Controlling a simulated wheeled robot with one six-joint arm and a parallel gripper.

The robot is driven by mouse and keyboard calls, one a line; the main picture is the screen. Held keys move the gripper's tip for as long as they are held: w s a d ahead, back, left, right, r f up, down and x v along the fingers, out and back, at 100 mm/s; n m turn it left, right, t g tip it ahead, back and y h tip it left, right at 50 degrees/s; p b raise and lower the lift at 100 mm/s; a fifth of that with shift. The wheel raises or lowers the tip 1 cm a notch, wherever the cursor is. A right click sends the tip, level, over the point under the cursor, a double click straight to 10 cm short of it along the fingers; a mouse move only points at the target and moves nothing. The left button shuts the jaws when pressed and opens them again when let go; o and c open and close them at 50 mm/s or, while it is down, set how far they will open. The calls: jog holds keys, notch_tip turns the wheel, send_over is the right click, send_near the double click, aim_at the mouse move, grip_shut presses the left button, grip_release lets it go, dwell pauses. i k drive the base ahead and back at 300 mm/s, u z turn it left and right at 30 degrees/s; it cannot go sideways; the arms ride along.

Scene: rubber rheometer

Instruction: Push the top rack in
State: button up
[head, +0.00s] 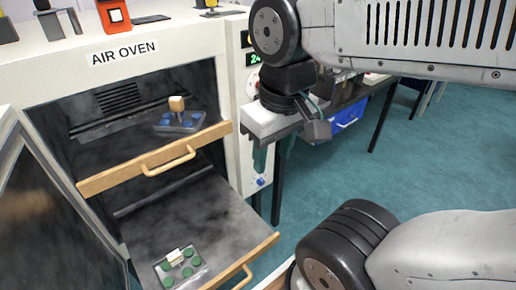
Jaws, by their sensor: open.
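The air oven (125,57) stands at the left with its door (50,215) swung open. The top rack has a wooden front (110,178) with a curved handle (168,161), and stands out from the oven opening. A blue-dotted sample tray (180,122) with a wooden-topped knob sits on it. Below, the bottom rack (190,215) is also pulled out, farther, and carries a tray with green pieces (180,268). My gripper (271,160) points down, open and empty, to the right of the top rack's front and apart from it.
The oven's control panel (250,85) is just behind my gripper. A dark table with a blue bin (347,117) stands behind the arm. Several small items lie on the oven's top. Teal floor (440,165) is clear at the right.

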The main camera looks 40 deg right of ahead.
aim_at(102, 163)
jog(key=z, duration=0.85)
jog(key=k, duration=0.9)
jog(key=u, duration=0.85)
jog(key=i, duration=0.5)
